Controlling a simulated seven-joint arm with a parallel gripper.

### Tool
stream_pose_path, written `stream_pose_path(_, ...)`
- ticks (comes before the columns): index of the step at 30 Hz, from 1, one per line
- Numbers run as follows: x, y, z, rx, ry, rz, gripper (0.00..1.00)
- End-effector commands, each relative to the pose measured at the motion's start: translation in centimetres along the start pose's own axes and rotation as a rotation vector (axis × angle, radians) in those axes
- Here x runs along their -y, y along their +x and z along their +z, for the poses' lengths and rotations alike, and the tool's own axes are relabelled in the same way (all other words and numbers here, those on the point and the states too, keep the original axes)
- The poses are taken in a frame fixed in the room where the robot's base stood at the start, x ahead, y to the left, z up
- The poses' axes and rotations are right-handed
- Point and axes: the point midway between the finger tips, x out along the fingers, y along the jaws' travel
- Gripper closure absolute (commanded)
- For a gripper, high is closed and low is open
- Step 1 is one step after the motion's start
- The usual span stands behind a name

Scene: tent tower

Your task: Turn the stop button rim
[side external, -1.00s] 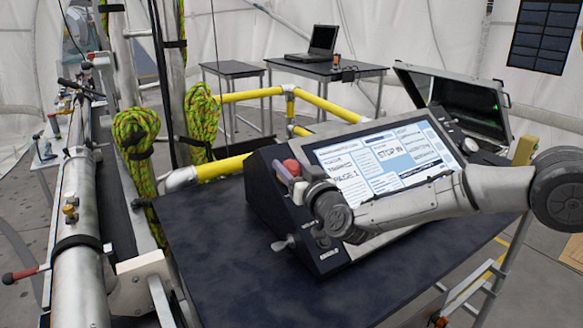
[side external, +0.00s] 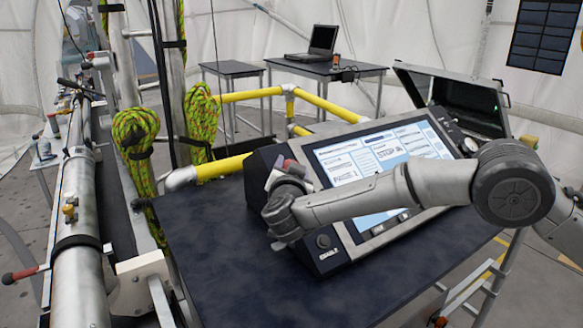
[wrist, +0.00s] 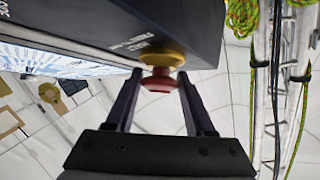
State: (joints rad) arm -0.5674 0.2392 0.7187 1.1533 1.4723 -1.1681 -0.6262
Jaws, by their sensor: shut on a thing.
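The stop button shows in the wrist view as a red cap (wrist: 158,84) on a yellow base (wrist: 162,60), which stands out from the dark console (wrist: 170,30). My gripper (wrist: 160,80) has one finger on each side of the button and is shut on it. In the side external view my gripper (side external: 281,168) is at the left edge of the console (side external: 345,252), at its upper left corner. There the gripper and wrist hide the button. The contact of the fingertips with the rim is hard to make out.
The console's lit screen (side external: 375,165) lies beneath my forearm. The console stands on a dark table (side external: 220,250) with free room at its front left. Yellow rails (side external: 225,167) and green ropes (side external: 137,140) stand behind and left.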

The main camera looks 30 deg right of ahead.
Motion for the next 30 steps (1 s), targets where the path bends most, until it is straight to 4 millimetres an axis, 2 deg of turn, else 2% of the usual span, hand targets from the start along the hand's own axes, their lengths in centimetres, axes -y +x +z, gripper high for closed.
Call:
stream_pose_path(15,-0.04,-0.01,0.09,0.001,0.015,0.023,1.00)
stream_pose_path(16,-0.03,-0.01,0.09,0.001,0.015,0.023,0.44)
stream_pose_path(18,-0.03,-0.01,0.08,0.001,0.015,0.022,0.32)
stream_pose_path(21,-0.02,-0.01,0.06,0.001,0.015,0.022,0.16)
stream_pose_path(30,0.01,-0.09,0.01,0.000,0.015,0.021,0.16)
